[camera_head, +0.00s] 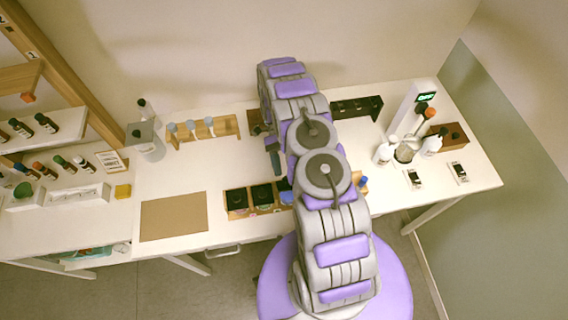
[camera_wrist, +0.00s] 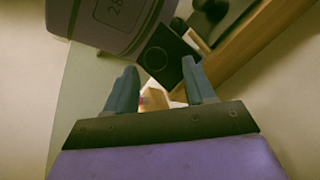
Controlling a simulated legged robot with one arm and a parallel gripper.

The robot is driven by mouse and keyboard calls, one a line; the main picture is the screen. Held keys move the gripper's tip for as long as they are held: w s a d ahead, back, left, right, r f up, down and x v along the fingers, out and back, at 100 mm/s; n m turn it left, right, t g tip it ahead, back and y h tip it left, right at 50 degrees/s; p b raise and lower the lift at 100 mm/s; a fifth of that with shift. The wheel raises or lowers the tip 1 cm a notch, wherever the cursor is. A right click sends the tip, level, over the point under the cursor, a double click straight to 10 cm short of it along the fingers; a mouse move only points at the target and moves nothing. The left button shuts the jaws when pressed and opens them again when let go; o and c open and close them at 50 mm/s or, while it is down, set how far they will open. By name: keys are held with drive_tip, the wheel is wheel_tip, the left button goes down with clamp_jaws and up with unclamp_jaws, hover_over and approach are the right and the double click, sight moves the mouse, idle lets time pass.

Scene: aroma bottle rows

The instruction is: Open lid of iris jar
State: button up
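Dark-lidded jars stand in a wooden holder (camera_head: 236,214) at the table's front middle. The left jar (camera_head: 237,198) and the middle jar (camera_head: 262,194) have black tops. A blue-topped item (camera_head: 285,186) is partly hidden by my arm. Labels are too small to tell which jar is iris. My gripper (camera_head: 273,160) hangs above the table behind the holder. In the wrist view my gripper (camera_wrist: 160,88) has its two blue-grey fingers apart, with nothing held between them. A dark square thing with a round ring (camera_wrist: 168,54) shows beyond the fingertips.
A rack of droppers (camera_head: 205,128) stands back left, and a black rack (camera_head: 356,107) back right. A brown mat (camera_head: 173,217) lies front left. Bare table shows between mat and dropper rack.

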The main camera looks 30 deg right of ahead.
drive_tip(key=shift+w, duration=0.1)
drive_tip(key=s+a+r+p, duration=0.1)
drive_tip(key=s+r, duration=0.1)
drive_tip(key=s, duration=0.6)
drive_tip(key=s+a+r+p, duration=0.1)
drive_tip(key=s+a+r, duration=0.1)
drive_tip(key=s, duration=0.5)
drive_tip(key=shift+s+r+p, duration=0.3)
drive_tip(key=shift+s+r, duration=0.05)
drive_tip(key=shift+r, duration=0.05)
idle(0.5)
drive_tip(key=shift+w, duration=0.15)
